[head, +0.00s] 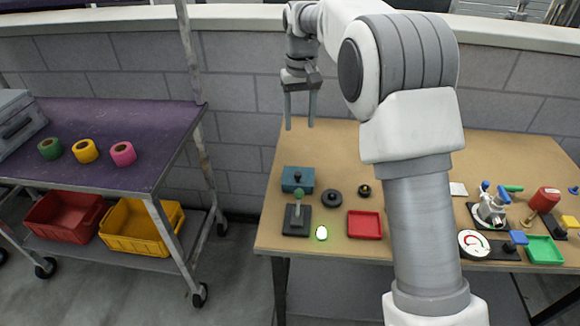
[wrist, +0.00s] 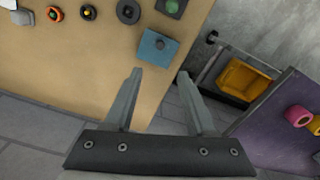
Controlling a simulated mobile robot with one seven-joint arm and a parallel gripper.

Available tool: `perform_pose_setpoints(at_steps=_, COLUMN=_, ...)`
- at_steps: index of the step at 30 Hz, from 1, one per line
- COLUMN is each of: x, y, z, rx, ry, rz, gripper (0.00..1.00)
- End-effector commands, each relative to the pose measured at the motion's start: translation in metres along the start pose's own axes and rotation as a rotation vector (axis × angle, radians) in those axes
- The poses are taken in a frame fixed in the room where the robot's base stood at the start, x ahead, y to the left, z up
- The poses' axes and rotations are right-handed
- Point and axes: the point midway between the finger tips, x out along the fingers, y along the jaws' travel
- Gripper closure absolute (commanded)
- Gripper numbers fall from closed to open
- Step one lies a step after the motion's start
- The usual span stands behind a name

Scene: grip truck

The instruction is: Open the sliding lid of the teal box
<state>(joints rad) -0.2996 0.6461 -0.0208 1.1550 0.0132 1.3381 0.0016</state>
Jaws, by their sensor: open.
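The teal box (head: 298,180) sits near the left edge of the wooden table (head: 335,145) in the head view. A small dark knob shows on its top, and the lid looks shut. In the wrist view the teal box (wrist: 157,48) lies just beyond my fingertips. My gripper (head: 300,125) points down, open and empty, above the far left of the table. Its two fingers also show in the wrist view (wrist: 160,75), spread apart with nothing between them.
A black lever base (head: 296,220) stands right in front of the box. A black round knob (head: 331,197) and a red tray (head: 364,224) lie to its right. A purple-topped cart (head: 100,130) stands left, across a gap. The table behind the box is clear.

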Motion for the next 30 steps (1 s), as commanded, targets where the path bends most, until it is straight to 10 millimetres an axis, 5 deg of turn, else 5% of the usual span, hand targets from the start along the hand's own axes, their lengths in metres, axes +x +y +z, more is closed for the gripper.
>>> perform_pose_setpoints(at_steps=8, x=0.029, y=-0.001, z=-0.001, rx=-0.001, ry=-0.007, rz=0.0, gripper=0.44)
perform_pose_setpoints(at_steps=21, x=0.124, y=-0.001, z=0.0, rx=-0.002, ry=-0.007, rz=0.001, gripper=0.44)
perform_pose_setpoints(at_steps=30, x=0.168, y=-0.001, z=-0.001, rx=-0.001, ry=-0.004, rz=0.001, gripper=0.44)
